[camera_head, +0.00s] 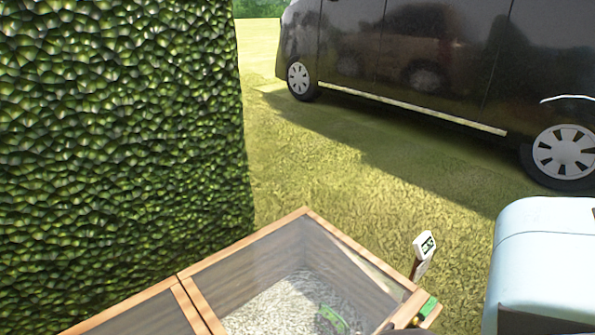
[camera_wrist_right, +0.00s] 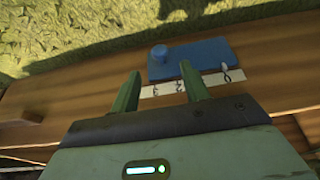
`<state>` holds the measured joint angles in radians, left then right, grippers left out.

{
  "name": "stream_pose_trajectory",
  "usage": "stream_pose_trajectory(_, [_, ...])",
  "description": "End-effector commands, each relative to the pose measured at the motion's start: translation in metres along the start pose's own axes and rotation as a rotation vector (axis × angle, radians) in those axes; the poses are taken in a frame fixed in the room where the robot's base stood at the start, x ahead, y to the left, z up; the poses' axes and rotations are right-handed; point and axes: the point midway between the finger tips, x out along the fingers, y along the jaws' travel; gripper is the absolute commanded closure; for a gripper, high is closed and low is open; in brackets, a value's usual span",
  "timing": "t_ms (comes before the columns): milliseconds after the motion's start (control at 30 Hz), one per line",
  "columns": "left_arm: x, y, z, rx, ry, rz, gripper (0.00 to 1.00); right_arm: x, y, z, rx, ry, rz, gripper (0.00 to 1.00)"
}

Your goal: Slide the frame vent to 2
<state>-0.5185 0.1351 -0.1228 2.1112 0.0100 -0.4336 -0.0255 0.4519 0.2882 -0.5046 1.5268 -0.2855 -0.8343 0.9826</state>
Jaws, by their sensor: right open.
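The vent slide is a blue plate (camera_wrist_right: 190,60) with a round blue knob (camera_wrist_right: 158,55) near its left end, on the wooden frame in the right wrist view. Below it runs a pale scale strip (camera_wrist_right: 205,82) with marks that look like 3 and 2; the mark farther right is unclear beside a small white pointed piece (camera_wrist_right: 225,69). My right gripper (camera_wrist_right: 158,76) is open, its two green fingers apart and pointing toward the plate. The knob lies beyond the fingertips, between their lines; contact is not visible. My left gripper is not in view.
The wooden cold frame (camera_head: 240,247) has clear panels and pale granular filling (camera_head: 285,300). A small display on a stake (camera_head: 424,245) stands by its right corner. A hedge (camera_head: 120,150) rises at left, a pale blue rounded body (camera_head: 540,250) at right, and a dark van (camera_head: 430,60) stands behind.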

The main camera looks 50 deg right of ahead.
Motion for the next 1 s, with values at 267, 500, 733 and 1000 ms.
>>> stream_pose_trajectory(267, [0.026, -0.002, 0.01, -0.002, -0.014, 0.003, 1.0, 0.044, 0.001, 0.002, -0.002, -0.002, 0.001, 0.54])
stream_pose_trajectory(500, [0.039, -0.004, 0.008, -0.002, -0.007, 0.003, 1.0, 0.067, 0.001, 0.001, -0.001, -0.002, 0.001, 0.54])
stream_pose_trajectory(733, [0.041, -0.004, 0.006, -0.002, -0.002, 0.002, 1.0, 0.071, 0.001, 0.0, -0.001, 0.0, 0.0, 0.54])
stream_pose_trajectory(1000, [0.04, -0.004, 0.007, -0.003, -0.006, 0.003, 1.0, 0.07, 0.001, 0.0, -0.001, 0.0, 0.0, 0.69])
